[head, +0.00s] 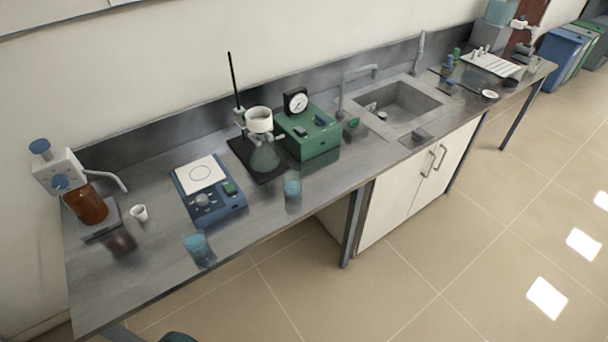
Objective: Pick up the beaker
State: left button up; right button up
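Two small blue-tinted, see-through vessels that look like beakers stand on the grey bench. One beaker (196,244) is near the front edge, in front of the blue hotplate. The other beaker (292,188) is farther right, near the front edge and in front of the green box. I cannot tell which one the task means. Neither of my grippers shows in the head view.
The grey bench (130,285) carries a bottle-top dispenser on a brown bottle (86,205), a small white cup (140,212), a blue hotplate (208,192), a filter flask on a stand (264,157), a green box (310,135) and a sink (400,103). The bench's front left is clear.

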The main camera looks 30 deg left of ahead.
aim_at(291, 179)
jog(key=u, duration=1.25)
